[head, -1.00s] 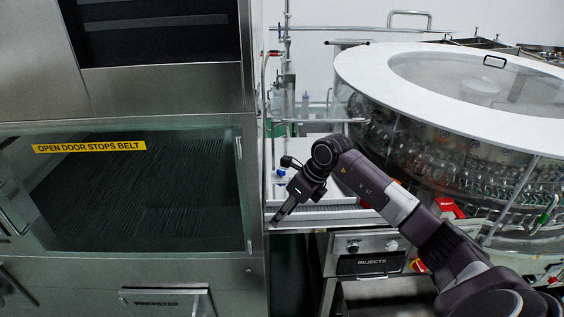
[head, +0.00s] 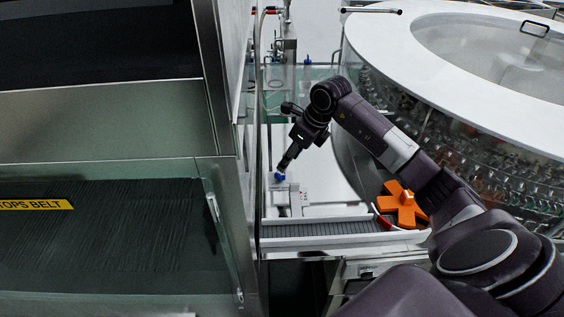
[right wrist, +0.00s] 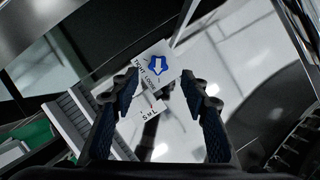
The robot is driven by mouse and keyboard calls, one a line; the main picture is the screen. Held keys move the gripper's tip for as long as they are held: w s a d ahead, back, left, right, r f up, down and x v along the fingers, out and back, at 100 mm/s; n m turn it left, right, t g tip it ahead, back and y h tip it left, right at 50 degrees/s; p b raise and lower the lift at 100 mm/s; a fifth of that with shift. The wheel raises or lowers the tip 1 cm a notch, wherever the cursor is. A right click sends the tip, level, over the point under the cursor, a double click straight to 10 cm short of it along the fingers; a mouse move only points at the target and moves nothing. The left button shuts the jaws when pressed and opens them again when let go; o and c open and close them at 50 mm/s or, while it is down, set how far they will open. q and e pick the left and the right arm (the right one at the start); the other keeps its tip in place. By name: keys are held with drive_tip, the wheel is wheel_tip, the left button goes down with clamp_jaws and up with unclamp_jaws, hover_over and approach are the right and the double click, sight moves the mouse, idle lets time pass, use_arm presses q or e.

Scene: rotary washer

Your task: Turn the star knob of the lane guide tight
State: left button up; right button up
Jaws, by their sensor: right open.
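The blue star knob (head: 279,178) sits on the white lane guide (head: 293,197) beside the conveyor lane. In the right wrist view the knob (right wrist: 157,66) has a white mark and sits on a plate printed TIGHT, LOOSE and S M L. My right gripper (head: 285,165) points down just above the knob in the head view. In the right wrist view my right gripper (right wrist: 160,80) is open, with the knob beyond and between its fingertips, not gripped. Whether a finger touches it I cannot tell. My left gripper is not in view.
A grey conveyor lane (head: 310,231) runs in front of the guide, with an orange star-shaped part (head: 403,204) at its right. The round washer (head: 390,60) stands right. A steel cabinet with a glass door (head: 100,240) closes off the left.

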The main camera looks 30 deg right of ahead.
sight(281, 174)
drive_tip(key=x, duration=0.1)
drive_tip(key=p+x, duration=0.1)
drive_tip(key=x, duration=0.1)
drive_tip(key=shift+s+a+f, duration=0.15)
drive_tip(key=shift+a+f, duration=0.15)
drive_tip(key=shift+f, duration=0.1)
drive_tip(key=shift+p+x, duration=0.45)
drive_tip(key=shift+x, duration=0.75)
drive_tip(key=shift+w+f, duration=0.25)
drive_tip(key=shift+f, duration=0.15)
drive_tip(key=shift+d, duration=0.1)
drive_tip(key=shift+c, duration=0.3)
drive_tip(key=c, duration=0.5)
clamp_jaws()
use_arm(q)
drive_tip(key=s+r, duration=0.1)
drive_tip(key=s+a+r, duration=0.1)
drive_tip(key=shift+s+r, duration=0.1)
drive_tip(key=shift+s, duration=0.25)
